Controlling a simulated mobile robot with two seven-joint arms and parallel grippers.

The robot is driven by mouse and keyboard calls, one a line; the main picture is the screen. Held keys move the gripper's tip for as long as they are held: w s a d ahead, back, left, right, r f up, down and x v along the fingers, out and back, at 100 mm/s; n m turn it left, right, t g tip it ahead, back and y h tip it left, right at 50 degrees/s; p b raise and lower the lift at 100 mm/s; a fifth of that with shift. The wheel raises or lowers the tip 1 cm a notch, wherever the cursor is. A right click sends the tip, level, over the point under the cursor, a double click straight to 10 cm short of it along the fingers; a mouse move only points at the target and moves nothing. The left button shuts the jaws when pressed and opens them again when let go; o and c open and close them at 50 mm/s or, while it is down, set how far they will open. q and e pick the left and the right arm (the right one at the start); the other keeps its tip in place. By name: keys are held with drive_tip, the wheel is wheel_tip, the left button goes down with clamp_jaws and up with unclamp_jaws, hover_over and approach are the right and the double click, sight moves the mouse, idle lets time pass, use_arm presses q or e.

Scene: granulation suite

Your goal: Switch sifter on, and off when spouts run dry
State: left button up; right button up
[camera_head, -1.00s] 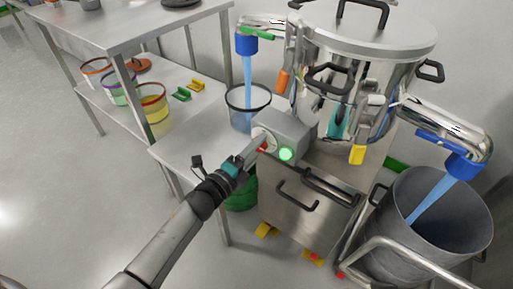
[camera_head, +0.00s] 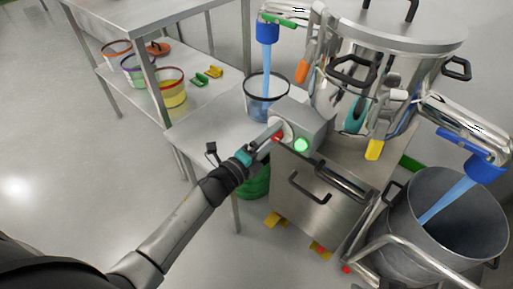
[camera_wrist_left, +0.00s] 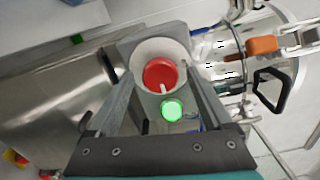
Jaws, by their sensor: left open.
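The sifter (camera_head: 400,38) is a steel machine with a lidded drum. Its switch box (camera_head: 300,122) carries a red knob (camera_wrist_left: 161,73) with a white pointer on a pale round plate. A green lamp (camera_head: 301,145) beside it is lit, also in the left wrist view (camera_wrist_left: 172,109). My left gripper (camera_head: 274,134) is at the knob, open, its fingers on either side of it in the wrist view; contact is unclear. Blue streams run from the left spout (camera_head: 267,32) into a clear container (camera_head: 266,108) and from the right spout (camera_head: 486,165) into a grey bin (camera_head: 445,208).
A steel table (camera_head: 140,12) with a lower shelf holding colour-rimmed tubs (camera_head: 172,88) and yellow and green clips (camera_head: 213,71) stands at left. A handled steel cabinet front (camera_head: 318,195) is below the switch box. A tubular rail (camera_head: 385,236) crosses before the bin. Floor at lower left is open.

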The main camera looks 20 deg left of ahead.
use_arm(q)
drive_tip(key=p+v, duration=0.3)
drive_tip(key=v, duration=1.2)
drive_tip(key=shift+p, duration=0.3)
use_arm(e)
wheel_tip(320, 180, down, 8)
drive_tip(key=s+g, duration=0.1)
drive_tip(key=shift+s, duration=0.15)
use_arm(q)
drive_tip(key=shift+r, duration=0.1)
use_arm(e)
drive_tip(key=shift+r, duration=0.1)
idle(1.5)
